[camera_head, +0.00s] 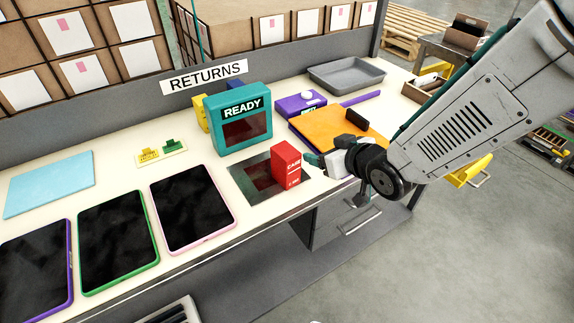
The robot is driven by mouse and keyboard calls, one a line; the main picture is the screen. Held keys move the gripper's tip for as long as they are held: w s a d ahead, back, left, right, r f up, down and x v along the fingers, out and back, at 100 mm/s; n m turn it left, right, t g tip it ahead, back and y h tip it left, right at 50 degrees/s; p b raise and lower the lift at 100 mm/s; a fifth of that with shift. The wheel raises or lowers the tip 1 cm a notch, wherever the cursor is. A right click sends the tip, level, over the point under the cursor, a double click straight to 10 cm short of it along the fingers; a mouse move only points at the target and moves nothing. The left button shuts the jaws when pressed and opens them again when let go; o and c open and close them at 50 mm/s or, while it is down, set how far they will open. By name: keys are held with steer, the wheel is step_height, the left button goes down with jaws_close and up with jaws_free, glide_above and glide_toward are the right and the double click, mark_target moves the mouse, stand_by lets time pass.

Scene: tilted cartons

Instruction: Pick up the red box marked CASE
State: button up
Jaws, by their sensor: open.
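The red box marked CASE (286,165) stands upright on a dark square plate (247,178) near the front edge of the white bench. Its white lettering faces the front right. My gripper (314,162) is just to the right of the box, coming in from the right on my grey arm. The jaws are open and nothing shows held between them. The gripper is small and partly hidden by my wrist, so I cannot tell whether a finger touches the box.
A teal READY box (238,120) stands behind the plate. An orange pad (335,130) and a purple box (300,103) lie behind my gripper. A grey tray (346,74) is at the back. Dark tablets (192,210) lie left. The RETURNS sign (204,76) hangs behind.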

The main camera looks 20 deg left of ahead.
steer(key=n+y, duration=0.1)
steer(key=y, duration=0.1)
glide_toward(286, 154)
steer(key=shift+g, duration=0.4)
steer(key=w+a+f, duration=0.1)
steer(key=w+a, duration=0.1)
steer(key=w, duration=0.1)
steer(key=shift+w+a+f, duration=0.1)
steer(key=shift+a+f, duration=0.1)
steer(key=shift+f, duration=0.2)
steer(key=x, duration=0.7)
steer(key=shift+w+a+f, duration=0.1)
steer(key=shift+f, duration=0.1)
steer(key=c, duration=1.1)
